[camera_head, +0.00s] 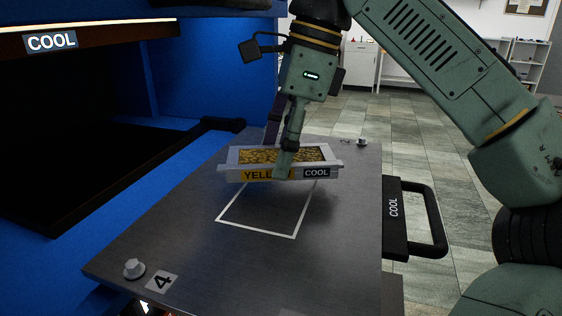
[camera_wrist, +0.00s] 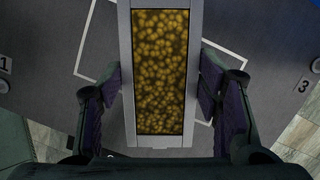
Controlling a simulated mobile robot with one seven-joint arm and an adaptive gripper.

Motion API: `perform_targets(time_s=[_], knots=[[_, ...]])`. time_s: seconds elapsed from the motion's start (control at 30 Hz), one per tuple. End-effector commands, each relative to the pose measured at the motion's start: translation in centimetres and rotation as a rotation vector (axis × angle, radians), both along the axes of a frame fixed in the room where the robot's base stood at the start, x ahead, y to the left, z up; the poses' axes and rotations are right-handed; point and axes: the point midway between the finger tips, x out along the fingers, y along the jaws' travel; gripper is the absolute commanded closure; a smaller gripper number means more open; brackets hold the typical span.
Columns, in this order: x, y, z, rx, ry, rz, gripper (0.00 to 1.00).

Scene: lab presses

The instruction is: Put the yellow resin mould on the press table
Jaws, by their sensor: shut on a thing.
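The yellow resin mould (camera_head: 243,175) is a grey tray with yellow granular filling and labels reading YELLOW and COOL. My gripper (camera_head: 283,165) is shut on it across its narrow width; in the wrist view its fingers (camera_wrist: 163,100) lie along both long sides of the mould (camera_wrist: 160,70). The press table (camera_head: 190,240) is a dark grey plate with a white outlined rectangle (camera_head: 255,230). The mould is over the back part of that outline, turned at an angle to it. It appears held above the plate; the exact gap is hard to tell.
The blue press (camera_head: 205,65) marked COOL has a dark opening at the left. A black handle (camera_head: 428,220) marked COOL sticks out at the table's right side. Small knobs stand near the corners, one (camera_head: 134,268) beside a label 4. Tiled floor lies beyond.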

Motion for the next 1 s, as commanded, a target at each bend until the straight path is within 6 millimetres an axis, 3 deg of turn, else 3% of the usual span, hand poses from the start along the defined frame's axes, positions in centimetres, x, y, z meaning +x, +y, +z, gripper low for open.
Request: perform_targets(time_s=[0.2, 0.63, 0.67, 1.0], knots=[[-0.1, 0.0, -2.5, 0.003, -0.001, 0.004, 0.91], [-0.1, 0.0, -3.1, 0.002, -0.001, 0.001, 0.91], [-0.1, 0.0, -3.2, 0.001, 0.000, 0.000, 0.41], [-0.1, 0.0, -3.1, 0.001, 0.000, 0.000, 0.22]])
